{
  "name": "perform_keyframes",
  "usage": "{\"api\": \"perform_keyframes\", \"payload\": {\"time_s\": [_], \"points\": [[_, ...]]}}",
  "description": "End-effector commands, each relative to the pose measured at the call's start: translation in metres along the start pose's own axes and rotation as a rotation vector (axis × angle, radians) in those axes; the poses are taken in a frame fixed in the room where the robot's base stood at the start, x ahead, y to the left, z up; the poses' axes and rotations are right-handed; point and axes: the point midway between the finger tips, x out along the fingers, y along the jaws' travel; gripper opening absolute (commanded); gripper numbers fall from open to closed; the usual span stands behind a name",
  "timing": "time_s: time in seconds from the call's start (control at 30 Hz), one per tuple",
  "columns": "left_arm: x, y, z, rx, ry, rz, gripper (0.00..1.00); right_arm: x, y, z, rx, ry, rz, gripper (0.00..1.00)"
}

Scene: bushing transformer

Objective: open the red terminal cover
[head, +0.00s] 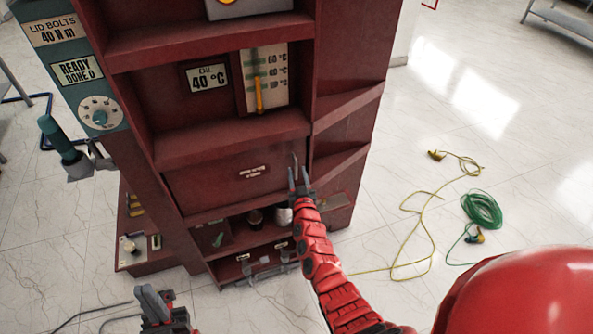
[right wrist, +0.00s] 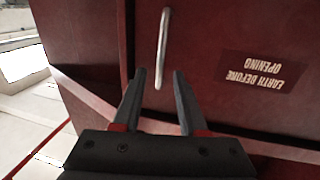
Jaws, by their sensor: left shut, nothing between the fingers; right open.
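The red terminal cover (head: 215,187) is a flat dark red panel low on the transformer, and it looks closed. It carries a small label and a thin upright handle (head: 295,160) near its right edge. In the right wrist view the cover (right wrist: 215,35) shows a label reading "EARTH BEFORE OPENING", upside down, beside the pale metal handle (right wrist: 163,45). My right gripper (head: 299,178) is open at the handle's lower end. In the right wrist view the handle's end appears between the fingertips (right wrist: 160,75); contact cannot be told. My left gripper (head: 155,298) is shut and empty, low at the front left.
Open shelves (head: 245,235) with small items lie below the cover, and a gauge recess (head: 225,95) lies above. A green-handled tool (head: 62,142) sticks out at the left. Yellow (head: 425,225) and green (head: 482,210) cables lie on the floor at right.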

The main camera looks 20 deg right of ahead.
Motion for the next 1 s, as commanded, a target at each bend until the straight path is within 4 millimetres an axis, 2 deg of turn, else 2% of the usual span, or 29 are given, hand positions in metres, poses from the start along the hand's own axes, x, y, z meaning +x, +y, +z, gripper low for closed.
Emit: {"api": "perform_keyframes", "payload": {"time_s": [0.2,0.5,0.53,0.77,1.0], "points": [[-0.007,0.0,0.001,0.0,0.0,0.0,0.0,0.018,0.0,0.001,0.0,0.001,0.001,0.42],[-0.007,0.0,0.001,0.0,0.0,0.0,0.0,0.02,0.001,0.0,0.001,0.001,0.002,0.42],[-0.007,0.0,0.001,0.0,0.0,0.0,0.0,0.02,0.001,0.0,0.001,0.001,0.002,0.4],[-0.007,0.0,0.001,0.0,0.0,0.0,0.0,0.02,0.001,-0.001,0.001,0.002,0.001,0.0],[-0.007,0.0,0.001,0.0,0.0,0.0,0.0,0.02,0.0,-0.001,0.001,0.002,0.001,0.0]]}}
